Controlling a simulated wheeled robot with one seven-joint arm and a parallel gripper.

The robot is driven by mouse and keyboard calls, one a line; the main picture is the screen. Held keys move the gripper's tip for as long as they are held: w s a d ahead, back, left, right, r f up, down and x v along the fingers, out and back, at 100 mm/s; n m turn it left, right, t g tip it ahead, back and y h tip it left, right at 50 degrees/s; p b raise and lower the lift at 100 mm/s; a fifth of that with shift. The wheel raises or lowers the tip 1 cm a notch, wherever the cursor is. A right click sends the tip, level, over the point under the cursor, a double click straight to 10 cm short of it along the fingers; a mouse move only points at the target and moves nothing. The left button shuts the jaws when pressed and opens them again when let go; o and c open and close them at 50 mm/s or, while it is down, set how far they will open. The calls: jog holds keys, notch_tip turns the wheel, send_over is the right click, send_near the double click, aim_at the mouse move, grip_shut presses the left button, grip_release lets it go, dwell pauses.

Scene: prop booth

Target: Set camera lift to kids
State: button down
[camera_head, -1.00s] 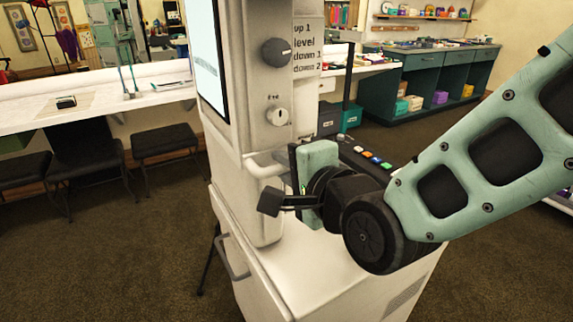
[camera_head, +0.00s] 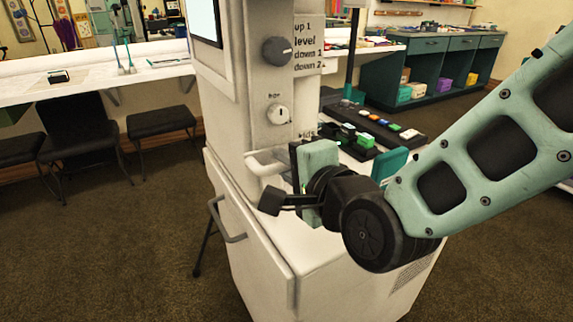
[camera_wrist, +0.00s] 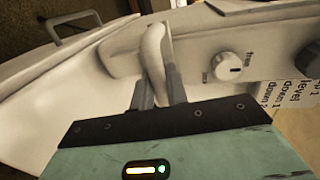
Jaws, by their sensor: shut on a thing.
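The camera lift is a white carriage (camera_head: 270,80) on the booth. It bears a grey knob (camera_head: 277,51) beside "up 1, level, down 1, down 2" and a white lock dial (camera_head: 278,115) under a small word that seems to read "bar". A white handle (camera_head: 262,162) sticks out at its lower end. My gripper (camera_wrist: 160,88) is shut on this handle (camera_wrist: 154,48) in the wrist view; in the head view its body hides part of the handle. A small label (camera_head: 307,132), seeming to read "kids", shows just right of the carriage, above the gripper.
The white cabinet (camera_head: 235,180) stands below, with a grey door handle (camera_head: 225,220). Chairs (camera_head: 75,125) and a long counter (camera_head: 120,82) are at left; a teal shelf unit (camera_head: 430,65) is behind.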

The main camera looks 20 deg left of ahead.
jog(key=shift+s+d+f+g, duration=0.1)
jog(key=shift+f+g, duration=0.2)
jog(key=shift+f, duration=0.15)
jog(key=c, duration=1.4)
grip_release()
jog(key=shift+c, duration=0.2)
jog(key=shift+r, duration=0.1)
jog(key=shift+r, duration=0.1)
jog(key=b+v, duration=1)
jog(key=v, duration=0.7)
jog(key=shift+s, duration=0.2)
